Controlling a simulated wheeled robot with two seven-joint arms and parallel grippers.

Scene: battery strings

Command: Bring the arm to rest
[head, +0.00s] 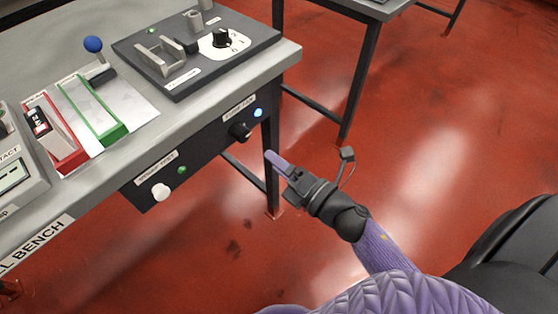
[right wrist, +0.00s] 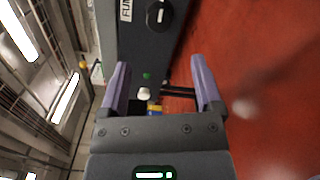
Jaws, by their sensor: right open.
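My right gripper (head: 277,163) is in front of the bench's front panel, at its right end, over the red floor. In the right wrist view its two purple fingers (right wrist: 160,88) stand apart with nothing between them. The right arm comes in from the lower right. The knob also shows in the right wrist view (right wrist: 158,14). My left gripper is in neither view.
The grey bench (head: 285,58) carries a dark fixture plate (head: 255,37), a blue-knobbed lever (head: 93,44), a red tray (head: 72,160) holding a battery, and a green tray (head: 115,134). The panel has a white knob (head: 161,192). The red floor (head: 430,150) at right is open.

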